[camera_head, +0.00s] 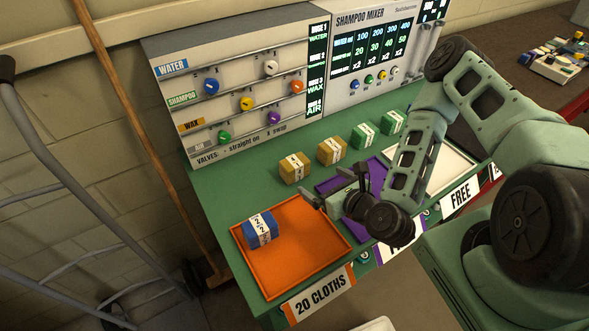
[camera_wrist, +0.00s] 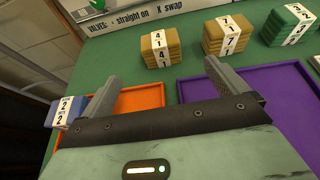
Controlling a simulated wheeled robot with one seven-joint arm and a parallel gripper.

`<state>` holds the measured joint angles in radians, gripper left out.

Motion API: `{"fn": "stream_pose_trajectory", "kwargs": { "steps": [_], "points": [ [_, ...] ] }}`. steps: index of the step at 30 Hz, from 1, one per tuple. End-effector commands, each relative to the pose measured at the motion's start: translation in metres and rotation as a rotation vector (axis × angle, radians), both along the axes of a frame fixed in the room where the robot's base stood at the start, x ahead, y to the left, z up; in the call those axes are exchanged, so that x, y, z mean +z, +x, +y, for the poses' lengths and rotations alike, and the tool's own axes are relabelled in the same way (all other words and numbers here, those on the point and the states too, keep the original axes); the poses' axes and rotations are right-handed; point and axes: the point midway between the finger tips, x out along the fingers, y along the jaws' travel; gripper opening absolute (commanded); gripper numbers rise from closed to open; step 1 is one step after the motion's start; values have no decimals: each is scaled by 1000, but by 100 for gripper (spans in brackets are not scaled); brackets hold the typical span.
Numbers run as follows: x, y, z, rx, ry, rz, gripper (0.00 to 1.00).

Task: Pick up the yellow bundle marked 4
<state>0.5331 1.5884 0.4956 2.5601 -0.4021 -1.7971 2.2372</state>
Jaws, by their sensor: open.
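The yellow bundle marked 4 (camera_wrist: 160,49) stands on the green bench, a banded stack of cloths. In the head view it is the nearer-left yellow bundle (camera_head: 294,169). My gripper (camera_wrist: 162,77) is open and empty. Its two fingers point towards the bundle in the wrist view, with bare bench between them and it. In the head view my gripper (camera_head: 336,189) is above the gap between the orange and purple trays, nearer the front edge than the bundle. Nothing hides the bundle.
A yellow bundle marked 7 (camera_wrist: 227,34) and a green bundle marked 3 (camera_wrist: 290,23) stand to the right, with another green bundle (camera_head: 392,122) beyond. A blue bundle marked 2 (camera_head: 261,230) is in the orange tray (camera_head: 300,277). Purple tray (camera_wrist: 250,100) lies right; mixer panel (camera_head: 240,80) stands behind.

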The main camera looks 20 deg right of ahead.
Motion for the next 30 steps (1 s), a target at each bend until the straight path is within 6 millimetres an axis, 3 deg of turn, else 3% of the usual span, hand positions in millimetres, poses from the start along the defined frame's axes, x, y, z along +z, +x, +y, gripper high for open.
{"fn": "stream_pose_trajectory", "kwargs": {
  "steps": [1,12,30],
  "points": [
    [-9,7,2,2,-2,-5,98],
    [-25,43,10,4,-5,-4,98],
    [-38,89,21,4,-4,-2,98]
  ]
}}
